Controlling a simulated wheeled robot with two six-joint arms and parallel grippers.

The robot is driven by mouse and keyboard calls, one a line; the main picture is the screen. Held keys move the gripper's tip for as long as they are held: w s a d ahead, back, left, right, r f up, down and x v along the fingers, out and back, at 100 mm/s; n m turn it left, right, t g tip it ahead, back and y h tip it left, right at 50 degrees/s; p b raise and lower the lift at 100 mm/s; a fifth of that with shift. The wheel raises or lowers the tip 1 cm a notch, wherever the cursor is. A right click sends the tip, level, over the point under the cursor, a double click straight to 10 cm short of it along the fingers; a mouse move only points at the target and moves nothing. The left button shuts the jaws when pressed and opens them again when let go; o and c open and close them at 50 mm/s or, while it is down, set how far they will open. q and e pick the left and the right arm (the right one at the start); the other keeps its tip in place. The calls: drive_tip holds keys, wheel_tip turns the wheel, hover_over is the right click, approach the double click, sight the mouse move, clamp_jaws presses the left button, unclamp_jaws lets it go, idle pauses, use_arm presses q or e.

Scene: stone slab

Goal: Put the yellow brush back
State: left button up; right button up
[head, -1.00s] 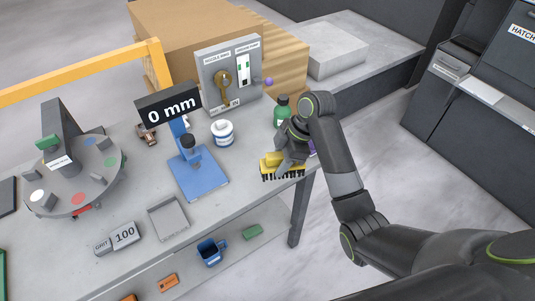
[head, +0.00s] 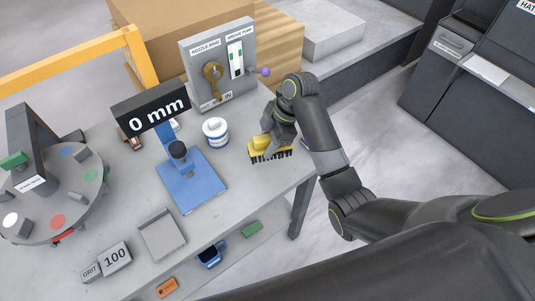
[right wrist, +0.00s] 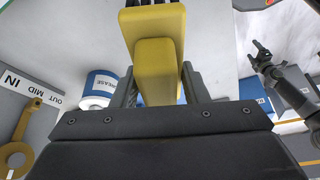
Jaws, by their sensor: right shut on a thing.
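The yellow brush (head: 262,147) has dark bristles pointing down and shows near the right edge of the bench. My right gripper (head: 276,140) is shut on it from above. Whether the bristles touch the bench I cannot tell. In the right wrist view the brush's yellow handle (right wrist: 155,62) runs between the fingers, with the bristles just at the top edge. My left gripper is out of the head view; a dark gripper (right wrist: 260,58), likely my left one, shows at the right of the right wrist view, its jaws too small to judge.
A white-and-blue tub (head: 215,133) stands left of the brush. A blue gauge stand (head: 193,180) with a "0 mm" display (head: 157,112), a grey tray (head: 162,235) and a turntable (head: 85,195) are further left. A grey valve panel (head: 217,66) stands behind. The bench's front right is clear.

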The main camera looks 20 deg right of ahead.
drive_tip(key=f, duration=0.4)
drive_tip(key=shift+w+p, duration=0.25)
drive_tip(key=shift+p, duration=0.1)
drive_tip(key=shift+f, duration=0.5)
use_arm(q)
drive_tip(key=shift+w+a+r, duration=0.1)
drive_tip(key=shift+w+r, duration=0.45)
drive_tip(key=shift+w, duration=0.15)
use_arm(e)
drive_tip(key=shift+f, duration=0.1)
drive_tip(key=o, duration=1.1)
use_arm(q)
drive_tip(key=shift+s+f, duration=0.1)
drive_tip(key=shift+s, duration=0.2)
